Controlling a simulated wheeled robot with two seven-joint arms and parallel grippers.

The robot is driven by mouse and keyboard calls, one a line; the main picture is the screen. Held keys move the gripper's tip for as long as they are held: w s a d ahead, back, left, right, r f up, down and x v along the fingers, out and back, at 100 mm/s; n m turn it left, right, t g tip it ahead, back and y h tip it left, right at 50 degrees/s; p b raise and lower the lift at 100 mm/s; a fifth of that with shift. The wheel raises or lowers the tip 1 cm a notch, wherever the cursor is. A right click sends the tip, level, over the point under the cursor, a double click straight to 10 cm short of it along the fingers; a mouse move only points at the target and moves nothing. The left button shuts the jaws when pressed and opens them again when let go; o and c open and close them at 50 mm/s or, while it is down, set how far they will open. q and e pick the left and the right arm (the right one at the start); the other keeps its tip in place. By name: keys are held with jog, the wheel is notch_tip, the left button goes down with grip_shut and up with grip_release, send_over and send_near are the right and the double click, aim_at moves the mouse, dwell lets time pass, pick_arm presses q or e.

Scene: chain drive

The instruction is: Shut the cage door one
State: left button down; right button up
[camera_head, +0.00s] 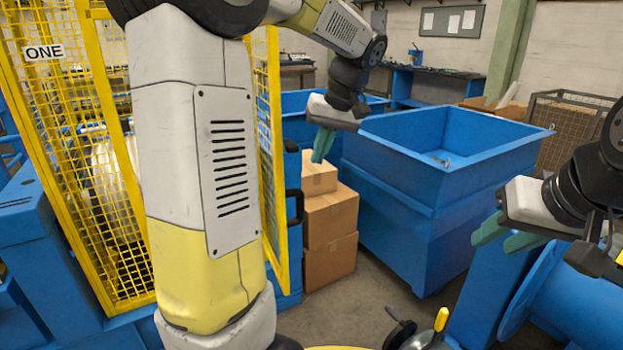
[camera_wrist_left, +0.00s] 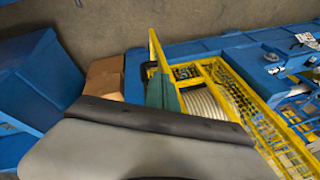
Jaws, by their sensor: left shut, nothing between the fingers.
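The yellow mesh cage marked ONE (camera_head: 75,150) stands at the left in the head view. Its door (camera_head: 271,150) is a yellow mesh panel standing open, partly hidden behind my left arm. In the left wrist view the door (camera_wrist_left: 157,48) shows nearly edge-on, angled out from the cage (camera_wrist_left: 250,110). My left gripper (camera_head: 322,145) is shut and empty, pointing down to the right of the door in the head view. Its green fingers (camera_wrist_left: 164,94) overlap the door in the wrist view; contact cannot be told. My right gripper (camera_head: 506,238) is open and empty at the right, far from the door.
Brown boxes (camera_head: 330,240) are stacked on the floor right of the door. A blue cylindrical machine part (camera_head: 575,295) is at the lower right. Bare floor (camera_head: 350,308) shows in front of the boxes.

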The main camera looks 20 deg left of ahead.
pick_arm(q)
jog(key=w+f+n+g+y, duration=0.2)
jog(key=w+f+n+y, duration=0.15)
jog(key=w, duration=0.65)
jog(key=s+a+r+x, duration=0.1)
jog(key=s+x, duration=0.1)
jog(key=x, duration=1)
jog(key=shift+a, duration=0.6)
jog(key=shift+a+n, duration=0.1)
jog(key=shift+n, duration=0.15)
